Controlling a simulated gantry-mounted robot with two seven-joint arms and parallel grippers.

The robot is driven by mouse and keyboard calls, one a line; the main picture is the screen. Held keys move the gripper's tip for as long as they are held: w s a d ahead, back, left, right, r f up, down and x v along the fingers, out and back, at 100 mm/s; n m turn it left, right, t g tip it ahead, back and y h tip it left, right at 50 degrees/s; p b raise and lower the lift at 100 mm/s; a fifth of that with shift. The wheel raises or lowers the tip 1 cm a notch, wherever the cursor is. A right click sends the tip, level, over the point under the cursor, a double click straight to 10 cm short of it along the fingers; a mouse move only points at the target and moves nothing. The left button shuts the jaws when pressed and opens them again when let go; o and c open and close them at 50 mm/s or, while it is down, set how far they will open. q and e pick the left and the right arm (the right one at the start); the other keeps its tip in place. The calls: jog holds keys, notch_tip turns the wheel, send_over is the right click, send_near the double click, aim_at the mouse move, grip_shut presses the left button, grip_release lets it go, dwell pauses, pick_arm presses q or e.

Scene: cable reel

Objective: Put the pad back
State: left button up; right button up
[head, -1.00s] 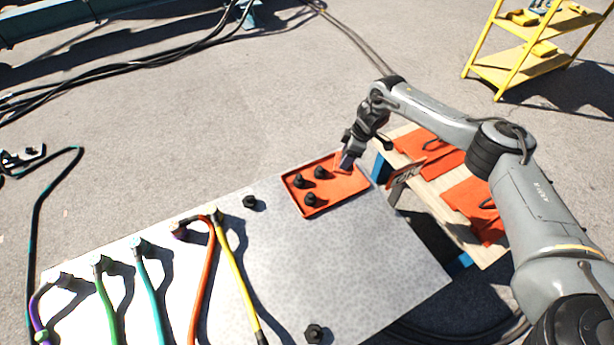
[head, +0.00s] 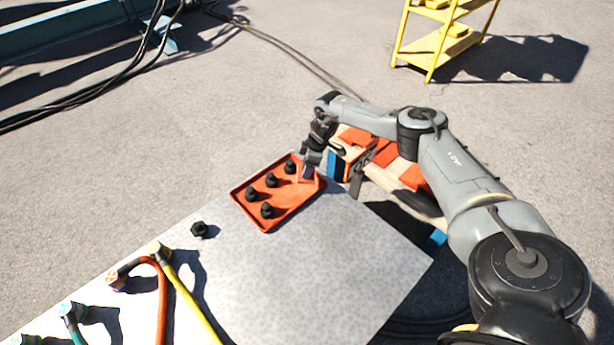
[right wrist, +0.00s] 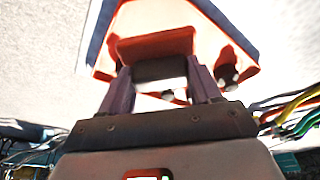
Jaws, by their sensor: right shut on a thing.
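My right gripper (head: 306,174) is over the right end of the orange tray (head: 238,206) on the speckled table, fingers pointing down. In the right wrist view its fingers (right wrist: 161,88) are closed on the sides of a small dark-and-orange-red piece (right wrist: 155,46), which may be the pad. The tray lies just beyond it in that view (right wrist: 240,30). I cannot tell whether the held piece touches the tray floor. Several black knobs (head: 250,193) stand upright in the tray. My left gripper is out of view.
A black knob (head: 200,230) stands on the table (head: 310,275) outside the tray. Yellow (head: 190,295) and orange (head: 162,300) cables lie at the left. A wooden surface with orange-red pieces (head: 362,143) is behind my right arm. A yellow shelf (head: 440,45) stands farther back.

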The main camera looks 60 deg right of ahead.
jog(key=shift+f, duration=0.35)
jog(key=b+x, duration=0.2)
jog(key=shift+s+d+f, duration=0.1)
jog(key=shift+d+f, duration=0.05)
jog(key=shift+f, duration=0.45)
jog(key=shift+f, duration=0.2)
jog(key=shift+f, duration=0.1)
jog(key=shift+f, duration=0.3)
jog(key=o, duration=1)
